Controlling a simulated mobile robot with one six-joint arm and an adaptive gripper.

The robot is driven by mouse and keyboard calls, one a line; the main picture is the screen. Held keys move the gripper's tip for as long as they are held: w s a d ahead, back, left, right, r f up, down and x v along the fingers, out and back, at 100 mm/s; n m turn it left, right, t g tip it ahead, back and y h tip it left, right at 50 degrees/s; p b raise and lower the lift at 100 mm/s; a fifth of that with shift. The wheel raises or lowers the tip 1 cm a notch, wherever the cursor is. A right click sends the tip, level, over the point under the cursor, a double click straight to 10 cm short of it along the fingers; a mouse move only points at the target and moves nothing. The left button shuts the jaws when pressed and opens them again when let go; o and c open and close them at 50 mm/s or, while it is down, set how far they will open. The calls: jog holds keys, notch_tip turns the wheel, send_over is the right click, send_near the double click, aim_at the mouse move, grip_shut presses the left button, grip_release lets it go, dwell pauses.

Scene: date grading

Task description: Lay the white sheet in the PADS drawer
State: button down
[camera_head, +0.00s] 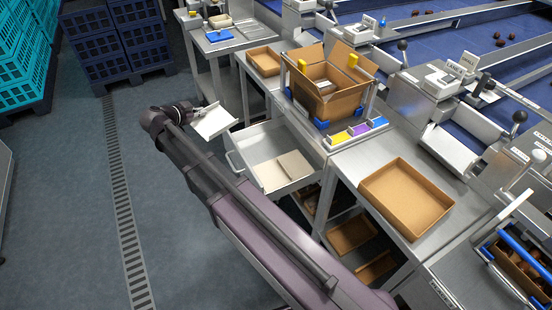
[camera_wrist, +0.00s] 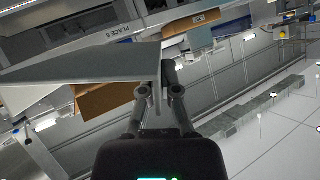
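My gripper (camera_head: 190,113) is shut on the edge of the white sheet (camera_head: 214,122), which sticks out to its right, tilted, in the head view. In the wrist view the fingers (camera_wrist: 160,88) meet at the sheet (camera_wrist: 95,64), seen almost edge-on and grey in shade. An open drawer (camera_head: 238,162) juts from the bench just right of and below the sheet; the sheet is apart from it and outside it. A flat beige piece (camera_head: 293,168) lies in the drawer's right part. No PADS label on the drawer is readable.
An open carton (camera_head: 325,100) stands on the bench behind the drawer. Shallow brown trays (camera_head: 405,195) (camera_head: 263,61) lie on the benchtops. Blue crates (camera_head: 98,48) stand at the back left. The floor left of my arm is clear, with a drain grate (camera_head: 126,210).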

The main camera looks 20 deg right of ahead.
jog(key=w+d+m+g+p, duration=0.1)
jog(key=w+d+m, duration=0.1)
jog(key=d, duration=0.7)
jog(key=w+d+m+g+p, duration=0.1)
jog(key=w+d+m, duration=0.2)
jog(key=d, duration=0.7)
jog(key=shift+d+r+m, duration=0.2)
jog(key=shift+r+m, duration=0.2)
jog(key=shift+m, duration=0.3)
notch_tip(320, 180, down, 6)
jog(key=b, duration=0.6)
jog(key=shift+f, duration=0.15)
jog(key=shift+f+b, duration=1.85)
jog(key=shift+b, duration=0.2)
jog(key=shift+f, duration=0.15)
jog(key=shift+s+f+b, duration=0.25)
jog(key=shift+b, duration=0.35)
jog(key=shift+s, duration=0.1)
